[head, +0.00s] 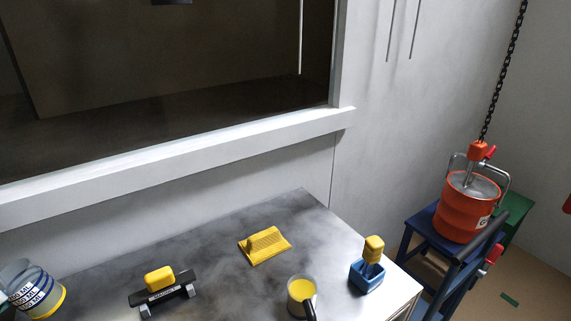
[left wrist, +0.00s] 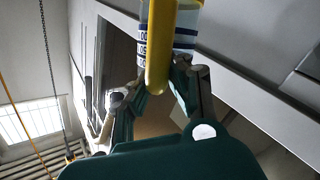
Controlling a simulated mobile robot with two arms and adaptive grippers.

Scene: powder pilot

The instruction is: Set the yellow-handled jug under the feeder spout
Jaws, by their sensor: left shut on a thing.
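The yellow-handled jug (head: 38,286) is at the lower left edge of the head view. It is clear, with blue bands and dark markings, and looks tilted. In the left wrist view its yellow handle (left wrist: 160,55) comes down between the fingers of my left gripper (left wrist: 158,88), which is shut on it. The banded jug wall (left wrist: 186,38) shows behind the handle; the rest of the jug is out of frame. I cannot make out the feeder spout.
On the grey table (head: 215,235) are a black magnet bar (head: 166,291) with a yellow grip, a yellow ridged pad (head: 265,246), a cup (head: 301,290) with yellow contents, and a blue yellow-topped block (head: 367,277). A red drum (head: 465,212) stands on a blue stool, below a chain.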

